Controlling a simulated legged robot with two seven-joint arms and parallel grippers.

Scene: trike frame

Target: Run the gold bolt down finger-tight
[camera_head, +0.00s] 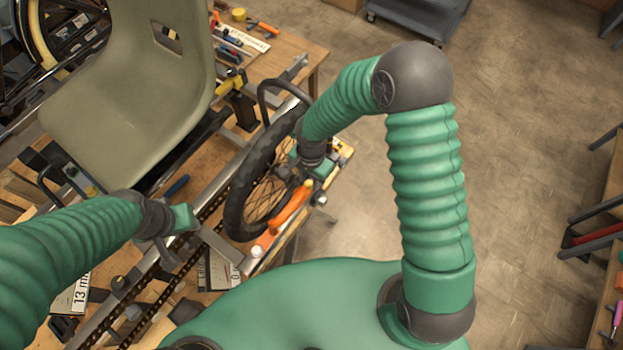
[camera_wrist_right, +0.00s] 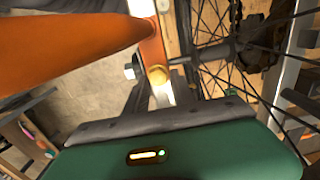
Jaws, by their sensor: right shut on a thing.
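The gold bolt (camera_wrist_right: 159,75) shows in the right wrist view, by the end of an orange bracket (camera_wrist_right: 152,48). My right gripper (camera_wrist_right: 158,88) has its dark fingers on both sides of the bolt and is shut on it. How far the bolt is threaded in cannot be seen. In the head view my right gripper (camera_head: 308,178) is beside the wheel, at the upper end of the orange part (camera_head: 290,208). My left gripper (camera_head: 172,248) is over the metal frame rail, left of the wheel; its fingers are too small and dark to read.
The spoked wheel (camera_head: 238,203) stands close beside my right gripper. A large orange tube (camera_wrist_right: 70,45) fills the upper left of the wrist view. A silver bolt head (camera_wrist_right: 129,72) is near the gold one. The trike seat (camera_head: 130,85) and tools (camera_head: 232,50) are farther back. Open floor (camera_head: 540,130) lies right.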

